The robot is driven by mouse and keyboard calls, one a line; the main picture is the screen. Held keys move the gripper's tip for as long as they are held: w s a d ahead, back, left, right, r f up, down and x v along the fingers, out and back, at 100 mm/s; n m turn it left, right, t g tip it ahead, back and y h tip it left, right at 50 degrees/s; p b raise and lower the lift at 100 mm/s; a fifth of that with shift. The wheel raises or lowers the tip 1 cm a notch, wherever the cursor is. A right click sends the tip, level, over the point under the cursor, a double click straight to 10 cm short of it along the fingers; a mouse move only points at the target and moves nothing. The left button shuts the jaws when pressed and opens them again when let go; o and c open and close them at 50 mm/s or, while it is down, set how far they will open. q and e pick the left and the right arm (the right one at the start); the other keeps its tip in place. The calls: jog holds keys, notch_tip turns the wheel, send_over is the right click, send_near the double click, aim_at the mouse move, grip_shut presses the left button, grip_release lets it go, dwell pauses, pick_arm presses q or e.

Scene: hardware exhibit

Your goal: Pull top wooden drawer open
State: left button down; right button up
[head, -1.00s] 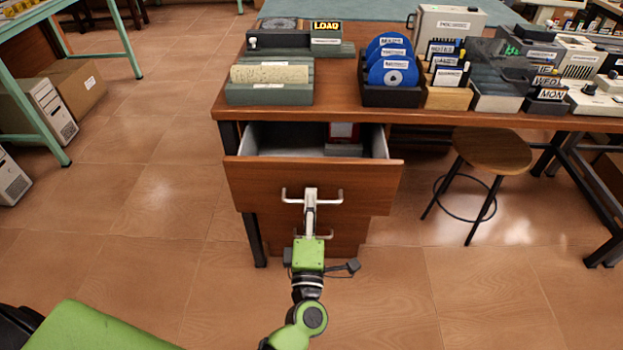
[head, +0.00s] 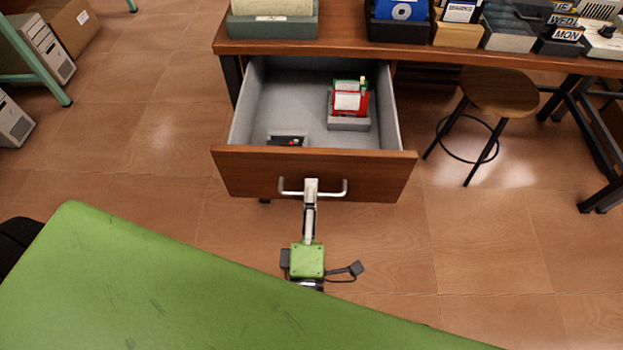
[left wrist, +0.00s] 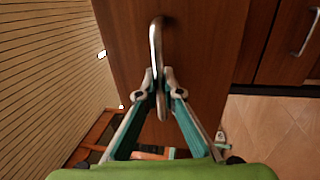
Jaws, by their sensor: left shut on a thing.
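The top wooden drawer (head: 235,172) is pulled well out from under the desk in the head view. Its grey inside shows, with a red boxed item (head: 349,101) in a grey holder at the right and a small dark item (head: 287,140) near the front. My left gripper (head: 311,186) is shut on the drawer's metal handle (head: 336,193) at its middle. In the left wrist view, the fingers (left wrist: 162,90) close around the handle (left wrist: 156,45) in front of the drawer front (left wrist: 200,60). My right gripper is not in view.
The desk (head: 440,55) bears disks and boxes along its edge. A round stool (head: 498,92) stands right of the drawer. My green body part covers the lower left. Tiled floor (head: 150,120) is clear left of the drawer. A computer tower (head: 40,50) stands far left.

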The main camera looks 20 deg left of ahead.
pick_arm(q)
jog(key=shift+s+d, duration=0.1)
jog(key=shift+s, duration=0.1)
dwell(0.3)
jog(key=c, duration=2.5)
grip_release()
jog(key=v, duration=0.7)
jog(key=shift+s+f, duration=0.1)
jog(key=shift+s, duration=0.15)
